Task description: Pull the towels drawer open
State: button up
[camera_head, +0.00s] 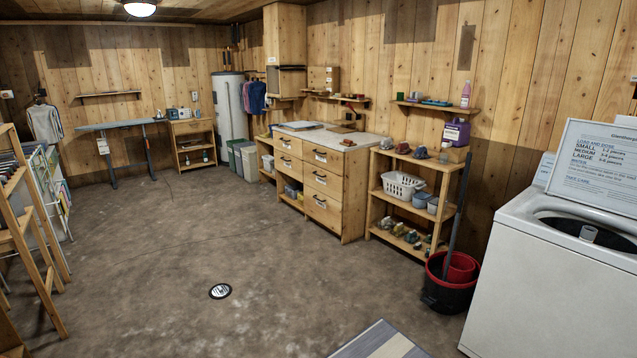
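A pine drawer cabinet (355,195) with a pale worktop stands against the back wall, right of the middle. It has a column of drawers on the right, with a top drawer (322,158), a middle drawer (322,182) and a bottom drawer (322,208). On its left are an upper drawer (287,145) and a lower drawer (288,163) above an open bay. The drawers look shut. Small pale labels on their fronts are too small to read, so I cannot tell which one is the towels drawer. My gripper is not in view.
To the right stand a shelf unit (372,204), a mop bucket (444,290) and a white washer (555,280). A wooden rack (30,240) is at left, a striped mat (385,345) in front.

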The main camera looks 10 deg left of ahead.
aim_at(325, 182)
jog(key=i+u, duration=0.15)
jog(key=u, duration=0.35)
jog(key=i, duration=6.25)
jog(key=i+u, duration=0.55)
